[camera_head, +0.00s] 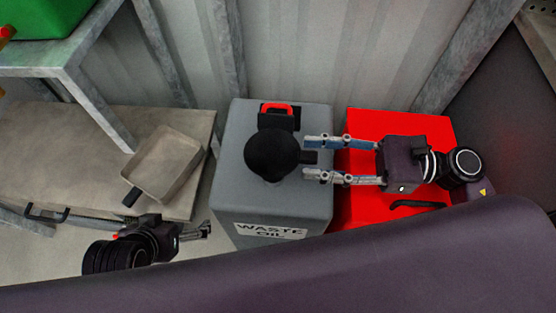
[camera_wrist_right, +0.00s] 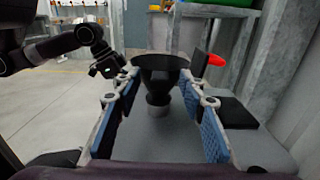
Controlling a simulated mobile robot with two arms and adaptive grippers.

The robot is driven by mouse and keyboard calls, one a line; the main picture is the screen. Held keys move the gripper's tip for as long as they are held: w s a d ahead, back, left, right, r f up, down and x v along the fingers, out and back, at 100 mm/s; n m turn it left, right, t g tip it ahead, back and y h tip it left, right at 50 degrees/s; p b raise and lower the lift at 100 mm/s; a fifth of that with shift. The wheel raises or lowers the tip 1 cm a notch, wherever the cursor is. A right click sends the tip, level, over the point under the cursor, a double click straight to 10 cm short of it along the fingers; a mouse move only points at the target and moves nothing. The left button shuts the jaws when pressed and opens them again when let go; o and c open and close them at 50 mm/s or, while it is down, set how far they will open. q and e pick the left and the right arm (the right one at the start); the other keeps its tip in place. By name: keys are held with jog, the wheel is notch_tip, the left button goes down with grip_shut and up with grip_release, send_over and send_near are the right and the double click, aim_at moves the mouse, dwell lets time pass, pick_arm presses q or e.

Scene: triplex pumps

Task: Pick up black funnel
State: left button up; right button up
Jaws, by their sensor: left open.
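The black funnel (camera_head: 272,155) stands on top of the grey waste oil container (camera_head: 232,185), with a small tab on its right side. In the right wrist view the funnel (camera_wrist_right: 160,68) is upright, wide at the top, with its narrow lower end over a pale neck. My right gripper (camera_head: 308,158) is open to the right of the funnel. Its fingertips lie on either side of the tab, and I see no firm grip. My left gripper (camera_head: 206,229) is open and empty, left of the container, and its arm also shows in the right wrist view.
A black block with a red handle (camera_head: 277,109) sits on the container behind the funnel. A red box (camera_head: 435,128) stands under my right gripper. A shallow metal tray (camera_head: 163,165) lies on the bench at left. A corrugated wall rises behind.

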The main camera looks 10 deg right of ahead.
jog(key=shift+w+a, duration=0.1)
jog(key=shift+a, duration=0.25)
jog(key=shift+c, duration=0.5)
grip_shut()
